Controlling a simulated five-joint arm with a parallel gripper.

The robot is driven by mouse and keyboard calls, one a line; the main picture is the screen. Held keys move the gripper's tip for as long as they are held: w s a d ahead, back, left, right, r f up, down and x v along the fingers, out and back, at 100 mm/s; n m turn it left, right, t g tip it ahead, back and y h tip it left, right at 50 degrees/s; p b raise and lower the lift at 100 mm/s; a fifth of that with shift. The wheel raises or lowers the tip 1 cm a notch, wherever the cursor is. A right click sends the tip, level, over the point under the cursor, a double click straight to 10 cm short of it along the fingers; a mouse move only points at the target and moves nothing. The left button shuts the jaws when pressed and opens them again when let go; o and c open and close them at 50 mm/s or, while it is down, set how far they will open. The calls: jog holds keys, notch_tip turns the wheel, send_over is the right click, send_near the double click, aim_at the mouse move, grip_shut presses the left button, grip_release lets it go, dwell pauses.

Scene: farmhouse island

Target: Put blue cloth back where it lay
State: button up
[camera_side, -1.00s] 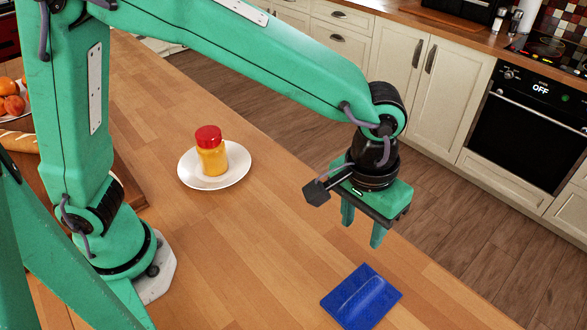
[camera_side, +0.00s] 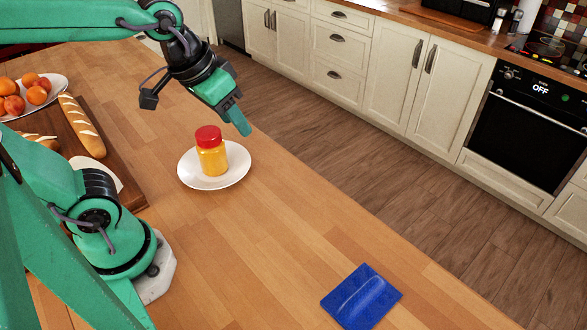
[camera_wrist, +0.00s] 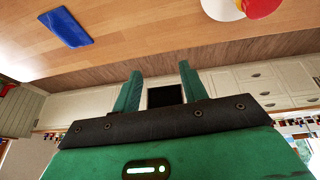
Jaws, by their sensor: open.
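The blue cloth (camera_side: 361,297) lies flat on the wooden island top, towards the bottom of the side view, with a soft ridge across it. It also shows at the upper left of the wrist view (camera_wrist: 66,27). My gripper (camera_side: 241,124) is in the air just beyond and above the white plate, well away from the cloth. In the wrist view its two green fingers (camera_wrist: 159,85) stand apart with nothing between them.
A red-lidded yellow jar (camera_side: 211,152) stands on the white plate (camera_side: 238,172). At the left are a bread board (camera_side: 124,185) with loaves and a plate of oranges (camera_side: 62,86). The island top between plate and cloth is clear.

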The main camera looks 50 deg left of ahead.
jog(key=shift+t+y, duration=0.3)
jog(key=shift+t, duration=0.2)
jog(key=s+a, duration=0.3)
jog(key=shift+s+a+f, duration=0.2)
jog(key=shift+a+f, duration=0.1)
jog(key=shift+a, duration=0.1)
